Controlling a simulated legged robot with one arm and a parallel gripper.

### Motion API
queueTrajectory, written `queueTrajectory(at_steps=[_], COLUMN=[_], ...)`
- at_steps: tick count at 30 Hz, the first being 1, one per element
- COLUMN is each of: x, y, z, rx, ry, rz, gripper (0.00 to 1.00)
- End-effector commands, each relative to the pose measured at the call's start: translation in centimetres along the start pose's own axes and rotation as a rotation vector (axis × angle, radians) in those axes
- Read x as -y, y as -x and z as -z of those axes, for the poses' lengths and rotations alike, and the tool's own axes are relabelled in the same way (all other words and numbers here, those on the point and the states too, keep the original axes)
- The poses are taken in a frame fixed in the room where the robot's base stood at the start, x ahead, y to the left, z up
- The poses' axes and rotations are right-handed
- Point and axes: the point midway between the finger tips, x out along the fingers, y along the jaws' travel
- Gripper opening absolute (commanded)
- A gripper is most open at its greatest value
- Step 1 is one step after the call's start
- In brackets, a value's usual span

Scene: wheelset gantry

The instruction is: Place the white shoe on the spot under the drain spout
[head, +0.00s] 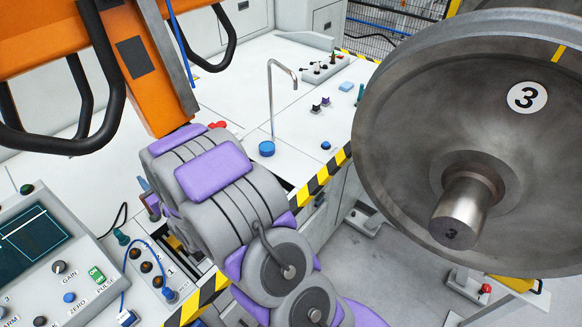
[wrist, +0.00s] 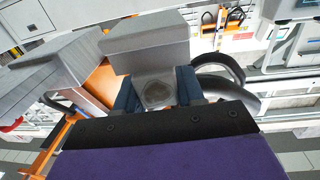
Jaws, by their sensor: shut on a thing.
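In the wrist view, my gripper (wrist: 158,85) has its dark blue fingers closed on a light grey-white block, which I take to be the white shoe (wrist: 146,42). Its lower part sits between the fingers and its wide part extends past them. In the head view, my purple and grey arm hides the gripper and the shoe. The drain spout (head: 271,95) is a thin metal pipe standing on the white bench, its top bent over to the right. A round blue piece (head: 266,148) lies at the pipe's foot. I cannot make out a separate mark below the spout's tip.
A large steel wheel (head: 400,120) marked 3 fills the right side. An orange machine arm (head: 150,80) with black hoses hangs upper left. A control console (head: 60,260) is lower left. Small fittings (head: 322,104) stand right of the spout. The white bench (head: 230,85) behind the pipe is clear.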

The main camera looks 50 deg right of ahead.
Motion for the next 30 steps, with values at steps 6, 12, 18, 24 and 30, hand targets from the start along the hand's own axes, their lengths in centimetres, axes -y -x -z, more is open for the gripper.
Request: queueTrajectory(at_steps=[6,12,18,24,30], x=[0.3,0.3,0.2,0.1,0.2], y=[0.0,0.0,0.1,0.1,0.1], z=[-2.3,-3.2,-3.6,-3.6,-3.4], rx=[-0.001,0.009,0.021,0.021,0.014], ry=[0.002,0.006,0.009,0.008,0.007], rz=[0.001,0.004,0.003,0.001,0.000], gripper=[0.06,0.06,0.06,0.06,0.06])
